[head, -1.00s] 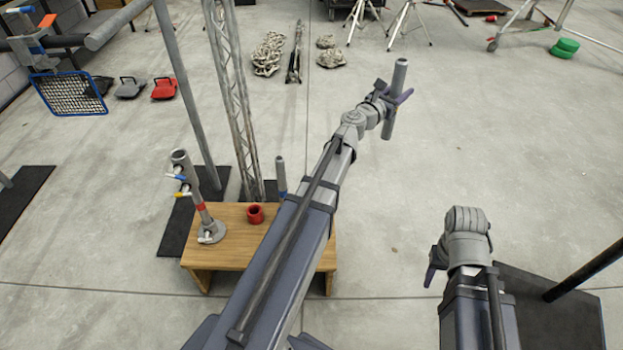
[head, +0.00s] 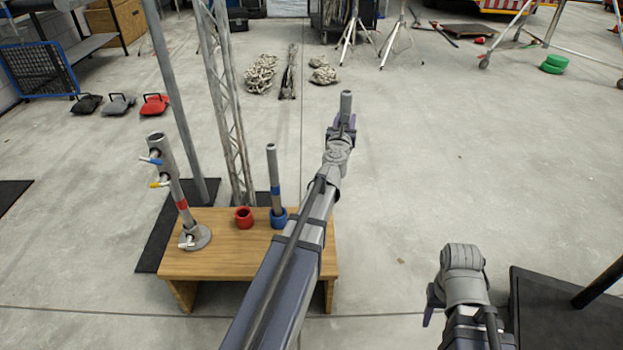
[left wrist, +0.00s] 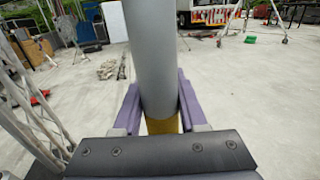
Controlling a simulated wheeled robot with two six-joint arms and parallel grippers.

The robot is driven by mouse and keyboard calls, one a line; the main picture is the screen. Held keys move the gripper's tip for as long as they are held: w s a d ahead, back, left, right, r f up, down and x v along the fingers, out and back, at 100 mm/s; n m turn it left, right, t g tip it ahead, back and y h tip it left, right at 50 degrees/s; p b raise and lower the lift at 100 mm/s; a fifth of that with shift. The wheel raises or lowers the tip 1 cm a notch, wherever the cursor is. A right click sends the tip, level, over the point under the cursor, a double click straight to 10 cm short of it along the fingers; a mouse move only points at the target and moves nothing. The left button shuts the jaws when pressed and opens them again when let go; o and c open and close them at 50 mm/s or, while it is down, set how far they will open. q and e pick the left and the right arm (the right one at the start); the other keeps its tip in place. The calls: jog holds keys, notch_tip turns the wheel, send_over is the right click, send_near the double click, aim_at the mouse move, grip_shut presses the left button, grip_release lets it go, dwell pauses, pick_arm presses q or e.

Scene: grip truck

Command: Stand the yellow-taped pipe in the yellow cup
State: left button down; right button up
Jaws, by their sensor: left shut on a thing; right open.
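My left gripper (head: 342,128) is shut on a grey pipe (head: 346,103), held upright in the air beyond the table. In the left wrist view the pipe (left wrist: 152,60) stands between the purple fingers of the gripper (left wrist: 158,108), and its yellow tape (left wrist: 162,126) shows low down. The yellow cup is not visible; my left arm covers the right part of the wooden table (head: 225,262). My right gripper (head: 431,304) is open and empty at the lower right, away from the table.
A red cup (head: 243,218) stands empty on the table. A blue-taped pipe (head: 274,178) stands in a blue cup (head: 278,218). At the table's left is a red-taped post (head: 182,204) on a round base. A lattice truss (head: 228,120) and a grey pole (head: 180,105) rise behind.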

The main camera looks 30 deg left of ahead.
pick_arm(q)
jog(key=s+a+f+n+g+y+b, duration=0.1)
jog(key=s+a+f+n+y+b, duration=0.1)
jog(key=f+b, duration=0.4)
jog(key=s+a+f+n+g+y+b, duration=0.2)
jog(key=s+a+f+y+b, duration=0.1)
jog(key=a+f+b, duration=0.3)
notch_tip(320, 180, down, 3)
jog(key=shift+a+r+y, duration=0.1)
jog(key=shift+a+y, duration=0.35)
jog(key=shift+y, duration=0.05)
jog(key=shift+b, duration=0.3)
jog(key=shift+f+b, duration=2.15)
jog(key=shift+f, duration=0.1)
jog(key=shift+f+b, duration=0.5)
jog(key=shift+d+f+b, duration=0.1)
jog(key=shift+f+b, duration=1.85)
